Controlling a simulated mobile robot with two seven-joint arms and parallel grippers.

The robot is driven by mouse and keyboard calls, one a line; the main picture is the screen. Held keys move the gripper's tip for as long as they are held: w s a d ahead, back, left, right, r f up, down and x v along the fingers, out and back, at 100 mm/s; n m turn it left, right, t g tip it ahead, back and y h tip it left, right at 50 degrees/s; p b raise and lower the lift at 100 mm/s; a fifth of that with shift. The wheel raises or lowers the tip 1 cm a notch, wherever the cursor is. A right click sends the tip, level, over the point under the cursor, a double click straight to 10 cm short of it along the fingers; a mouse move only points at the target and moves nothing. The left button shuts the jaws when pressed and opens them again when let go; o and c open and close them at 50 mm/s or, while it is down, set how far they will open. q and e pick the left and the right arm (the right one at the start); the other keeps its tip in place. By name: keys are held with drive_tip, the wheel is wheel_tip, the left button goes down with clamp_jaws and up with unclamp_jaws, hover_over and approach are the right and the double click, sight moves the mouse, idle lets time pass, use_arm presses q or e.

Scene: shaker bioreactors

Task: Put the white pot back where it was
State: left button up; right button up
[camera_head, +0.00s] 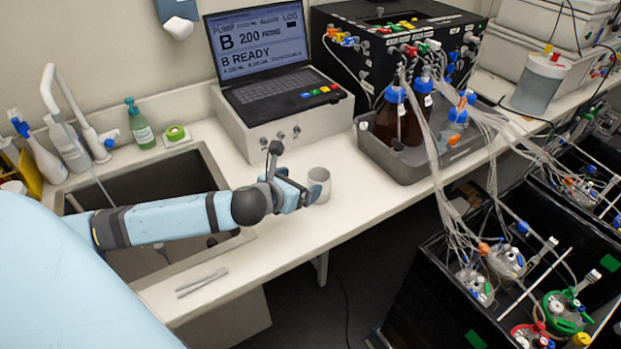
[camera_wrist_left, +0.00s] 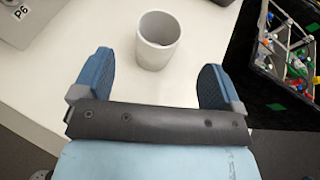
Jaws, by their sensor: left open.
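The white pot (camera_head: 319,184) stands upright on the white counter, just past the fingertips of my left gripper (camera_head: 300,191). In the left wrist view the pot (camera_wrist_left: 158,40) is ahead of the two blue fingers, roughly centred between them, with its open top showing. My left gripper (camera_wrist_left: 153,80) is open and empty, and the pot looks clear of both fingers. My right gripper is not in view.
A sink (camera_head: 140,195) lies left of my gripper, and tweezers (camera_head: 202,283) lie on the front counter. The laptop base (camera_head: 283,115) is behind the pot. A grey tray (camera_head: 420,165) with brown bottles stands to the right. Free counter surrounds the pot.

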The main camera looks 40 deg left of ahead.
use_arm(q)
drive_tip(key=shift+v, duration=1.55)
drive_tip(key=shift+w, duration=0.1)
drive_tip(key=s+d+f+n, duration=0.1)
drive_tip(key=n, duration=0.2)
drive_tip(key=s+d+f+n+g, duration=0.1)
drive_tip(key=s+n, duration=0.1)
drive_tip(key=n, duration=0.1)
drive_tip(key=s+d+f+n+g+y, duration=0.1)
drive_tip(key=n, duration=0.2)
drive_tip(key=shift+s+d+f, duration=0.15)
drive_tip(key=shift+s, duration=0.1)
drive_tip(key=s+d+f+n+g+h, duration=0.15)
drive_tip(key=s+d+n+g, duration=0.25)
drive_tip(key=s+n, duration=0.7)
drive_tip(key=s+d+f+n+g, duration=0.35)
drive_tip(key=s+n, duration=0.35)
drive_tip(key=n, duration=0.7)
drive_tip(key=w+d+f+m+t+h+p, duration=0.1)
drive_tip(key=w+d+f+t+h+p, duration=0.1)
drive_tip(key=w+d+f+t+p, duration=0.4)
drive_tip(key=shift+w+d+f+t+h, duration=0.15)
drive_tip(key=shift+w+f+t+h, duration=0.2)
drive_tip(key=shift+t, duration=0.1)
